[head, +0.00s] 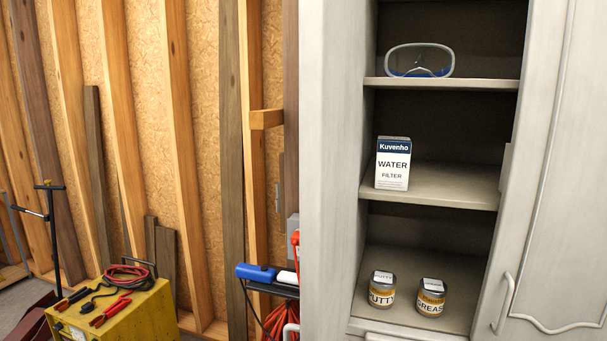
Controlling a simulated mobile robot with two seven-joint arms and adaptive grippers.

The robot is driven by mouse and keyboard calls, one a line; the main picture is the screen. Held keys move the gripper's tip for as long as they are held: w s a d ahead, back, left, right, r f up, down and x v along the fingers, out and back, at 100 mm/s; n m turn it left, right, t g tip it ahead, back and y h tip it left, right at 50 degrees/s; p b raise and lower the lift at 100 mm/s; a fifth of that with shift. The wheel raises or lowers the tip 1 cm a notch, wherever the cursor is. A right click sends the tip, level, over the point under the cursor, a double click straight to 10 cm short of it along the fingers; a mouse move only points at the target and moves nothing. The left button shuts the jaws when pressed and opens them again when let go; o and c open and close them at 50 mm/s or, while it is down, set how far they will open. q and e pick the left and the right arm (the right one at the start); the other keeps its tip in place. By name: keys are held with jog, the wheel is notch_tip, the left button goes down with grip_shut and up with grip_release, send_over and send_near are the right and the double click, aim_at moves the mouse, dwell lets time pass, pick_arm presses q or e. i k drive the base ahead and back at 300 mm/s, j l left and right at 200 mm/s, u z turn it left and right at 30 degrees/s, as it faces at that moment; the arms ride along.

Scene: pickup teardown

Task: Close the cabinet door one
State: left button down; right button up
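A tall pale grey cabinet (333,170) fills the right half of the head view. Its shelves are exposed in the middle. A cabinet door (557,170) with a curved moulding and a light handle (503,304) is at the right edge; how far it stands open is hard to tell. On the shelves are a diving mask (420,61), a water filter box (393,163), a putty can (382,290) and a grease can (431,298). Neither of my grippers is in view.
On the left, a yellow machine (118,313) with red and black clamps stands by a stud wall (210,150). A blue-handled tool (257,273) and an orange cord (282,320) are just left of the cabinet. Loose planks lean on the wall.

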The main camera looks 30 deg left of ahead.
aim_at(332, 38)
jog(key=j+z, duration=0.1)
jog(key=j, duration=0.35)
jog(key=k+j, duration=0.15)
jog(key=j, duration=0.35)
jog(key=j+z, duration=0.15)
jog(key=j, duration=0.3)
